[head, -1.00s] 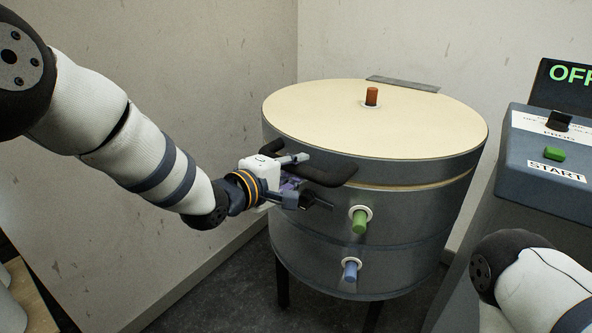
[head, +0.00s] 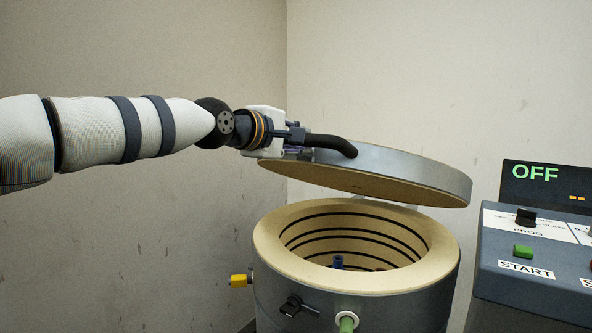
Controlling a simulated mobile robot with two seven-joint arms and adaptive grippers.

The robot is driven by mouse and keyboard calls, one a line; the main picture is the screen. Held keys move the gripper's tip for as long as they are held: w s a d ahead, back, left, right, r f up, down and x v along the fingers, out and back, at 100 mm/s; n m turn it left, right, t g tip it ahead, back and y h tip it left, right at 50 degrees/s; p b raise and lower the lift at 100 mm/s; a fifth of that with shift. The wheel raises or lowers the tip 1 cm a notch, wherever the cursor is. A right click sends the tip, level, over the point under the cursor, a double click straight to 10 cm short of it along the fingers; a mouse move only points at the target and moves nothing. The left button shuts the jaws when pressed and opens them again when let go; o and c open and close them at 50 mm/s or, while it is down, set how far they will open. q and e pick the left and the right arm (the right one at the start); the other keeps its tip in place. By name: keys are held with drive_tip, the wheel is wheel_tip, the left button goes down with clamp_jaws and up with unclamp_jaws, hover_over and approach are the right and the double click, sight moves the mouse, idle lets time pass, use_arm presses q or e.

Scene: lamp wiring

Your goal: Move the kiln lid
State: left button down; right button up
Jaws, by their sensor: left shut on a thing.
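The kiln lid (head: 400,178) is a round grey-rimmed disc with a cream underside, raised and tilted above the kiln (head: 268,238). Its black handle (head: 335,144) curves out from the near left of the rim. My left gripper (head: 297,140) is shut on this handle at its left end. The round kiln stands open at the near side, its cream interior ringed with dark grooves. A blue piece (head: 338,262) shows inside, and a brownish piece beside it is mostly hidden by the wall. My right gripper is not in view.
A control box (head: 535,258) with a green START button (head: 523,251), a black knob (head: 526,217) and an OFF display (head: 545,180) stands at the right. A yellow plug (head: 240,281), a black latch (head: 297,306) and a green plug (head: 347,322) stick out from the kiln. Walls stand behind.

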use_arm(q)
drive_tip(key=shift+d+r, duration=0.1)
drive_tip(key=shift+r, duration=0.3)
drive_tip(key=c, duration=1.4)
unclamp_jaws()
drive_tip(key=shift+a, duration=0.2)
drive_tip(key=shift+s, duration=0.1)
drive_tip(key=v, duration=1.2)
